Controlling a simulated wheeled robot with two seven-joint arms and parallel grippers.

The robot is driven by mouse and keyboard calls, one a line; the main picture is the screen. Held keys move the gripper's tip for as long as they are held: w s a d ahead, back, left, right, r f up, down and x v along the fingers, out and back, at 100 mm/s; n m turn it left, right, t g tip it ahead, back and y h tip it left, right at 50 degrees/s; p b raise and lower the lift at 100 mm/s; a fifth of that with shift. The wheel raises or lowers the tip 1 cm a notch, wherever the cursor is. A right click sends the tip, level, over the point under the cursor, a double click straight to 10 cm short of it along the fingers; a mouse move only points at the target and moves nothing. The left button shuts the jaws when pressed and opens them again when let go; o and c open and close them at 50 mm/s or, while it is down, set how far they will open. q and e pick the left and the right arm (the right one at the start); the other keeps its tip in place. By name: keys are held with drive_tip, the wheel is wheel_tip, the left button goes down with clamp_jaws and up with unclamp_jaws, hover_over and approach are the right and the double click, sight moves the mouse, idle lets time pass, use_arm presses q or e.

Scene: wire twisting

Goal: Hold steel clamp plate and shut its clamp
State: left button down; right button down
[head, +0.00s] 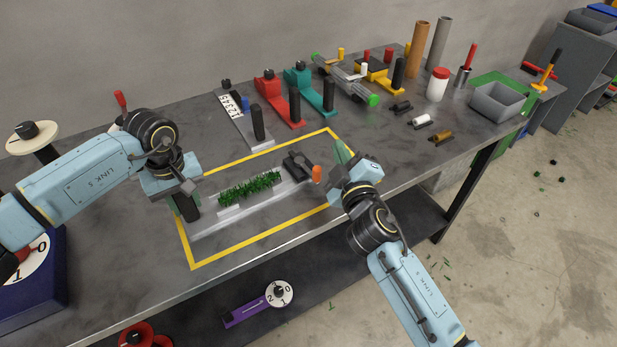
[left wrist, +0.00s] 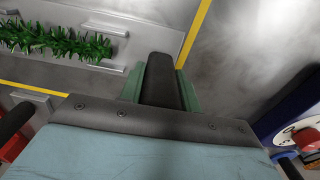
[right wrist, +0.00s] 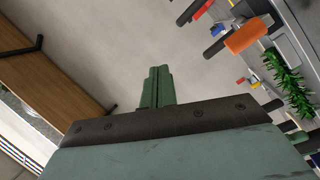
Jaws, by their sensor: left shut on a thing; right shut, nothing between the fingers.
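The steel clamp plate (head: 210,222) lies inside the yellow outline on the bench, with green bristly twisted wire (head: 250,188) along its middle. Its dark clamp (head: 297,166) with an orange-tipped lever (head: 316,174) is at the plate's right end; the orange tip also shows in the right wrist view (right wrist: 246,36). My left gripper (head: 188,207) is shut on the dark upright handle (left wrist: 162,80) at the plate's left end. My right gripper (head: 340,152) is shut and empty, just right of the orange lever and apart from it. Whether the clamp is fully open is unclear.
Grey (head: 240,118), red (head: 280,103) and teal (head: 309,92) plates with dark handles stand behind the outline. Small cylinders (head: 420,122) and a grey bin (head: 499,100) are to the right. A blue dial box (head: 40,275) is at the left. The bench's front right is clear.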

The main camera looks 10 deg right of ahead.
drive_tip(key=s+a+m+g+h, duration=0.2)
drive_tip(key=s+a+m+g, duration=0.3)
drive_tip(key=s+a+g, duration=0.3)
drive_tip(key=a+r+g, duration=0.1)
drive_tip(key=a+g, duration=0.1)
drive_tip(key=g, duration=0.1)
drive_tip(key=shift+s+a+h, duration=0.25)
drive_tip(key=shift+s+h, duration=0.1)
drive_tip(key=shift+h, duration=0.05)
drive_tip(key=shift+f, duration=0.1)
drive_tip(key=x, duration=0.9)
drive_tip(key=shift+d+f, duration=0.1)
drive_tip(key=shift+f, duration=0.05)
drive_tip(key=shift+w+d+f, duration=0.15)
drive_tip(key=shift+w+d, duration=0.4)
drive_tip(key=shift+w, duration=0.05)
drive_tip(key=shift+w+d+f, duration=0.2)
drive_tip(key=shift+w+d, duration=0.35)
drive_tip(key=shift+w, duration=0.1)
drive_tip(key=shift+w+d, duration=0.35)
drive_tip(key=shift+d, duration=0.05)
